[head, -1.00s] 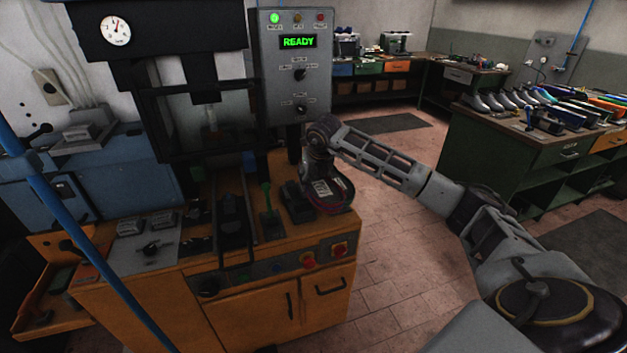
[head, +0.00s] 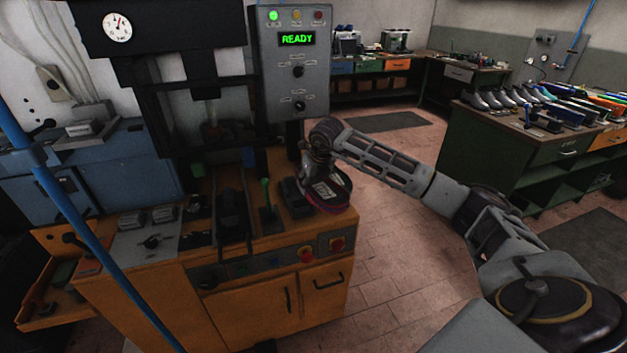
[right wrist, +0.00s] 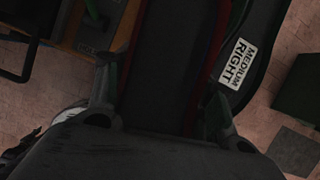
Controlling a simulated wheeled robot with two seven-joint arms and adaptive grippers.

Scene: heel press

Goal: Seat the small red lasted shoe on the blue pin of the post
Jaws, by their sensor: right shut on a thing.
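My right gripper (head: 318,168) hangs over the right end of the orange press bench. In the right wrist view its two fingers (right wrist: 160,108) straddle a dark, red-edged body, which I take to be the red lasted shoe (right wrist: 168,60). In the head view the held shoe (head: 333,204) shows as a dark shape with a reddish rim. A small blue upright (head: 248,157), perhaps the blue pin, stands at the back of the bench, apart from the shoe. My left gripper is out of view.
A green upright (head: 265,192) on a dark base and a black block (head: 292,196) stand just left of the gripper. The press control box (head: 290,65) reads READY above. Open floor lies to the right.

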